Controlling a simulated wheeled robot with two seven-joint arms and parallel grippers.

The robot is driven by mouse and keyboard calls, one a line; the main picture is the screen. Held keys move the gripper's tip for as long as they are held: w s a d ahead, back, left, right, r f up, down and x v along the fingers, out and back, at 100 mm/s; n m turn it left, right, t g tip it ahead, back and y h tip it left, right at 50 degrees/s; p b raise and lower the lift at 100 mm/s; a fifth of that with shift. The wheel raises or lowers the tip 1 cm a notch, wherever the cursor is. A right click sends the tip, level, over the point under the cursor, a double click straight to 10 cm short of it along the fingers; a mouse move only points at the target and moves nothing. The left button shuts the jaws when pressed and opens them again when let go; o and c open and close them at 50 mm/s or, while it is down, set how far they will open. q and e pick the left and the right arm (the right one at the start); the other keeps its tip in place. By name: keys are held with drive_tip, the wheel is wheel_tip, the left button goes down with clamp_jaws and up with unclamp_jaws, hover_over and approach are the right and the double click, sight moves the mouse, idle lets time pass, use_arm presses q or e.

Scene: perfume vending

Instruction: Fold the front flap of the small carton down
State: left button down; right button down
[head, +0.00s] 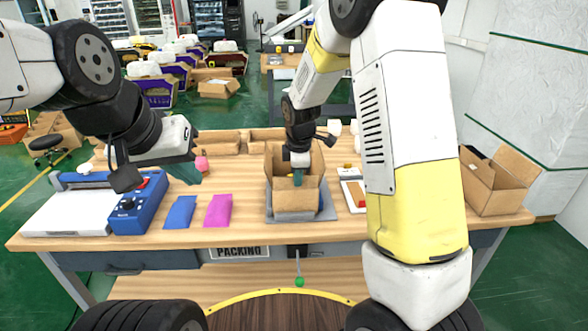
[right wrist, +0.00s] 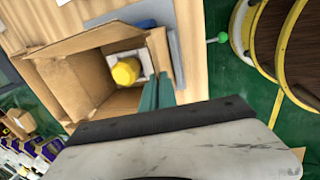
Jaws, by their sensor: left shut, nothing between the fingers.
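The small carton (head: 296,203) stands open at the middle of the table on a grey plate (head: 270,213). Its side walls or flaps rise on both sides. In the right wrist view its inside (right wrist: 85,85) holds a yellow round-topped item (right wrist: 126,71) on something white. My right gripper (head: 297,178) points down at the carton's opening, behind its front panel. In the right wrist view its teal fingers (right wrist: 158,85) lie close together beside the carton's edge; contact is unclear. My left gripper (head: 188,172) is shut and empty, above the table left of the carton.
A blue packet (head: 180,212) and a magenta packet (head: 218,210) lie left of the carton. A blue and white machine (head: 138,208) stands at the left. A larger open carton (head: 495,180) is at the right end. A pink item (head: 202,164) is beside my left gripper.

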sight(297, 188)
drive_tip(key=shift+w, duration=0.1)
idle(0.3)
drive_tip(key=shift+w+g, duration=0.6)
drive_tip(key=shift+g, duration=0.6)
drive_tip(key=shift+w+f+g, duration=0.1)
drive_tip(key=shift+w+g, duration=0.35)
drive_tip(key=shift+g, duration=0.65)
drive_tip(key=shift+w+g, duration=0.45)
drive_tip(key=shift+g, duration=0.65)
drive_tip(key=c, duration=1.6)
unclamp_jaws()
drive_tip(key=shift+c, duration=0.2)
drive_tip(key=shift+w, duration=0.1)
drive_tip(key=v, duration=0.7)
drive_tip(key=shift+w+r, duration=0.2)
drive_tip(key=shift+r, duration=0.15)
